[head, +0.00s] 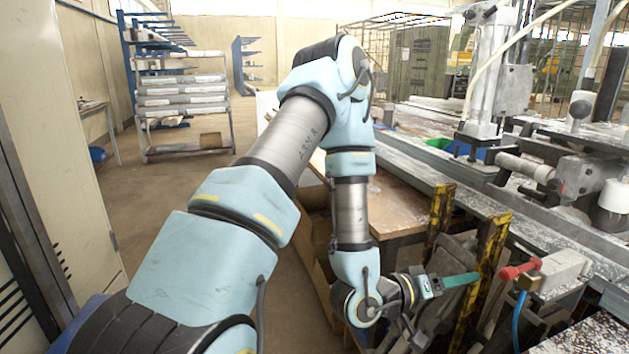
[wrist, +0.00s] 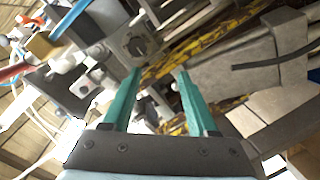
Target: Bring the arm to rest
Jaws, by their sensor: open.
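My arm reaches from the bottom left of the head view, up and over, then down to the right. My gripper (head: 478,278) points right, its green fingers level with the yellow posts of the bench. In the wrist view my gripper (wrist: 158,73) has its two green fingers apart, with nothing between them. A red-handled valve (head: 520,268) on a light block is just right of the fingertips in the head view, apart from them. The red handle also shows at the upper left of the wrist view (wrist: 14,72).
Worn yellow posts (head: 490,255) stand close to my gripper. A blue hose (head: 519,320) hangs below the valve. A wooden table (head: 400,205) lies behind my forearm. Clamp machinery (head: 575,170) fills the right. Open floor (head: 165,195) lies left, before a rack (head: 185,105).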

